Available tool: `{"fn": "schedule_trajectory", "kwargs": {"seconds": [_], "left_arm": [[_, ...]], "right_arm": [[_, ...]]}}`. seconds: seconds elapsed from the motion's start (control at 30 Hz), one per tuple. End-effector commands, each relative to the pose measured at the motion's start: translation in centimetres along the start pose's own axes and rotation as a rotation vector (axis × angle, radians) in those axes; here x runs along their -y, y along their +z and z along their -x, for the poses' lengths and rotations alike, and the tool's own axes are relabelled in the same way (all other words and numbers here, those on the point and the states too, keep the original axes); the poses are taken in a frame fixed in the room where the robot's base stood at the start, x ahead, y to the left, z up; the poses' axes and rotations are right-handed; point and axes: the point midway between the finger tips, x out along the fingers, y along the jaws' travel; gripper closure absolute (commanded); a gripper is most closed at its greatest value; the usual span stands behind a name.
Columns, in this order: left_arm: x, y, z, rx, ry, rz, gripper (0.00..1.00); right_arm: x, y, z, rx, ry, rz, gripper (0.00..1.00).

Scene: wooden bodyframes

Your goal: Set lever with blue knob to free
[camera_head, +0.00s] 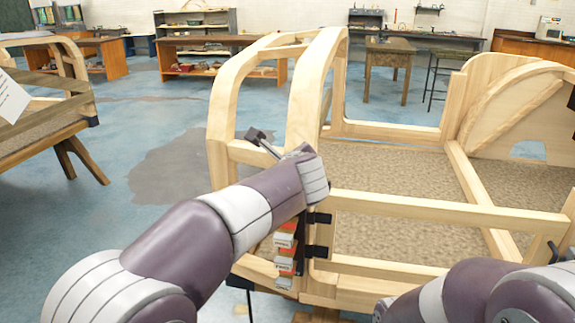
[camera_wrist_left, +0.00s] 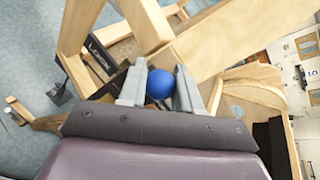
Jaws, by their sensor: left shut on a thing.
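The blue knob (camera_wrist_left: 160,84) is a round ball between the two grey fingers of my left gripper (camera_wrist_left: 160,92) in the left wrist view. The fingers are shut on it. The lever's rod is mostly hidden behind the knob and fingers. A dark label reading LOCK (camera_wrist_left: 101,56) is on the wood just left of the fingers. In the head view my left arm reaches the corner post of the wooden bodyframe (camera_head: 304,95). My own wrist hides the fingers and knob there. My right arm shows at the lower right, its gripper out of sight.
A black-ended lever (camera_head: 258,137) sticks out beside the front post; a similar black piece shows in the wrist view (camera_wrist_left: 60,94). Red-and-white labelled blocks (camera_head: 285,247) hang below my left wrist. Another wooden frame (camera_head: 45,95) stands at left; blue floor between is clear.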

Motion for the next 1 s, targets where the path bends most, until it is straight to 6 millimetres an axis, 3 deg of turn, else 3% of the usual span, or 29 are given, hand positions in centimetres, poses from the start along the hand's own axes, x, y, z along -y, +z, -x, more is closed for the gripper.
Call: {"fn": "schedule_trajectory", "kwargs": {"seconds": [0.2, 0.23, 0.3, 0.57, 0.67, 1.0], "left_arm": [[-0.3, -0.7, -0.3, -0.011, 0.008, -0.005, 1.00], [-0.4, -0.7, -0.3, -0.011, 0.008, -0.005, 0.57], [-0.3, -0.7, -0.3, -0.011, 0.008, -0.005, 0.41], [-0.2, -0.3, -0.1, -0.006, 0.004, -0.002, 0.41], [-0.1, -0.3, 0.8, -0.005, 0.002, -0.001, 0.41], [0.0, -0.4, 9.6, -0.008, 0.000, -0.002, 0.41]], "right_arm": [[0.0, 0.0, -0.1, 0.000, 0.000, 0.000, 1.00], [0.0, 0.0, -0.1, 0.000, 0.000, 0.000, 1.00], [0.0, 0.0, -0.1, 0.000, 0.000, 0.000, 1.00], [0.0, 0.0, -0.1, 0.000, 0.000, 0.000, 1.00], [0.0, 0.0, -0.2, 0.000, 0.000, 0.000, 1.00], [0.0, 0.1, -0.7, 0.000, 0.000, 0.000, 1.00]]}}
